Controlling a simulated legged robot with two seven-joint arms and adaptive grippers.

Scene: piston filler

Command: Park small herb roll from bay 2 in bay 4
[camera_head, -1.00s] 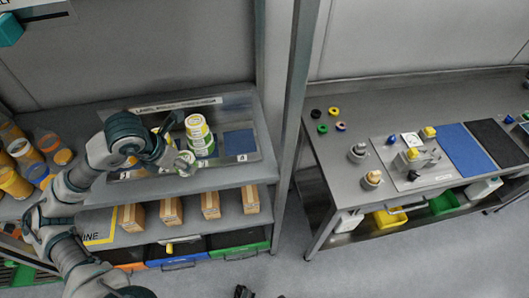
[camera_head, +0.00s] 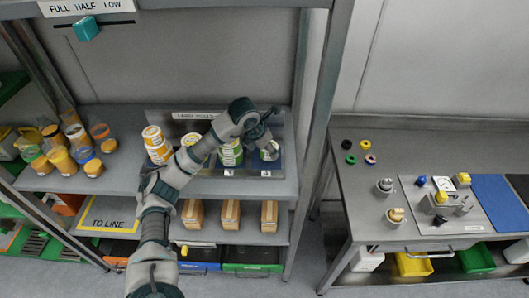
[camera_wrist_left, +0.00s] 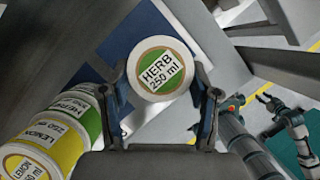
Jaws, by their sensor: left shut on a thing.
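My left gripper (camera_head: 268,147) is over the right end of the label roll tray, at bay 4 with its blue pad (camera_wrist_left: 116,33). In the left wrist view its fingers are shut on the sides of a small herb roll (camera_wrist_left: 163,68), whose round "HERB 250 ml" face is toward the camera. Whether the roll touches the pad I cannot tell. A green-and-white herb stack (camera_head: 231,153) stands just left of it. My right gripper (camera_wrist_left: 264,98) shows small at the right of the left wrist view; its jaws are too small to judge.
Yellow lemon rolls (camera_wrist_left: 45,140) stand beside the herb stack. An orange-topped stack (camera_head: 157,146) is at the tray's left end. Several jars (camera_head: 75,135) fill the left shelf. A shelf post (camera_head: 325,100) rises right of the tray, and a steel bench (camera_head: 365,190) stands beyond it.

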